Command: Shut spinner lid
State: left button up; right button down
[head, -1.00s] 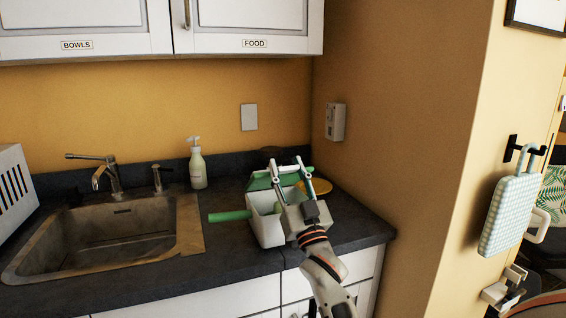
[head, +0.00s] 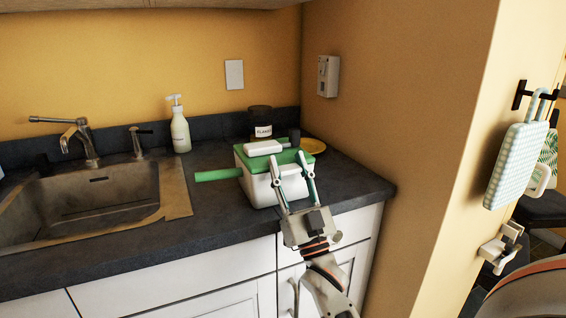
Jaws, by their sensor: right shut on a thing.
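The spinner (head: 262,188) is a white box on the dark counter, right of the sink. Its green lid (head: 308,146) lies roughly flat across the top; I cannot tell if any small gap is left. A white block (head: 263,147) sits on the lid, and a green handle (head: 217,175) sticks out to the left. My right gripper (head: 288,162) reaches in from the front, its fingers at the lid's front edge, shut on the lid. The fingers hide part of the box front. My left gripper is not in view.
A soap bottle (head: 180,130) stands behind the sink (head: 95,205). The side wall (head: 400,120) bounds the counter on the right. Counter in front of the spinner is bare.

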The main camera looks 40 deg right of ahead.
jog(key=shift+f+b, duration=0.3)
jog(key=shift+f, duration=0.55)
jog(key=c, duration=1.3)
grip_release()
jog(key=shift+w+f, duration=0.1)
jog(key=shift+o, duration=0.2)
jog(key=shift+r, duration=0.2)
jog(key=v, duration=1.2)
jog(key=shift+w+f, duration=0.15)
jog(key=shift+f, duration=0.1)
jog(key=shift+d, duration=0.1)
